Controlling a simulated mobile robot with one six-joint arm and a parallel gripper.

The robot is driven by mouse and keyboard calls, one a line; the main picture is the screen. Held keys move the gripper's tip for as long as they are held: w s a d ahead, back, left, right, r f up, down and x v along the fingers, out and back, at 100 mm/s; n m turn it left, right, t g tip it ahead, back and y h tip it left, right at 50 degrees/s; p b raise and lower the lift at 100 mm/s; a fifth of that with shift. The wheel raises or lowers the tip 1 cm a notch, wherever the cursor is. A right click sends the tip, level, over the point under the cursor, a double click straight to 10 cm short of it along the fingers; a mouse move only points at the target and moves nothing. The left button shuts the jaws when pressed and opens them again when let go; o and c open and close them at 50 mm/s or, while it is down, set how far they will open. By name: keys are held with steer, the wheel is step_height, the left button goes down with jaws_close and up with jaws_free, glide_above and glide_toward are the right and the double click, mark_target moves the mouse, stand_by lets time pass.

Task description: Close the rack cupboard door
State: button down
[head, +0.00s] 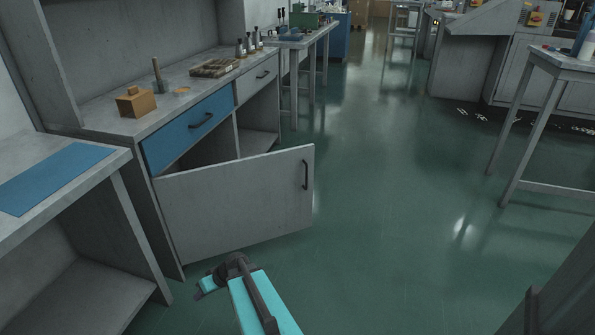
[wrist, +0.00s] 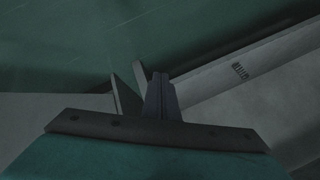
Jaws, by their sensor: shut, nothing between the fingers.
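The rack cupboard door (head: 235,203) is a grey panel standing wide open. It swings out from the left side of the cupboard (head: 157,215), below a blue drawer (head: 190,130). A dark bar handle (head: 305,174) is near its free right edge. My gripper's fingers (wrist: 152,82) are together and empty in the wrist view.
A grey bench with a blue mat (head: 52,178) stands close on the left. A wooden block (head: 136,103) and small tools are on the cupboard top. A table (head: 565,62) stands at the right. The green floor (head: 400,220) right of the door is clear.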

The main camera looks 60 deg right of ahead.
steer(key=d+r+m+t+h+b, duration=0.15)
steer(key=d+r, duration=0.25)
steer(key=d, duration=0.5)
steer(key=w+d+r+t+h+b, duration=0.1)
steer(key=d+r+t+h+b, duration=0.3)
steer(key=d, duration=0.6)
steer(key=d+r+t, duration=0.1)
steer(key=d+r, duration=0.4)
steer(key=d, duration=0.4)
steer(key=s+d+r+m+h+b, duration=0.1)
steer(key=s+d+r+h, duration=0.1)
steer(key=s+d+r, duration=0.2)
steer(key=s+d+r+m+t+h+b, duration=0.1)
steer(key=s+d+r, duration=0.4)
steer(key=d, duration=0.5)
steer(key=s+d+r+m+h+b, duration=0.1)
steer(key=s+d+r+h+b, duration=0.1)
steer(key=s+d+r+h, duration=0.3)
steer(key=s+d, duration=0.1)
steer(key=d, duration=0.2)
steer(key=shift+w+d+t, duration=0.15)
steer(key=shift+t, duration=0.1)
steer(key=b, duration=0.3)
glide_toward(294, 153)
steer(key=shift+x, duration=2.7)
steer(key=shift+w+d+f, duration=0.2)
steer(key=shift+w+d, duration=0.15)
steer(key=shift+w, duration=0.1)
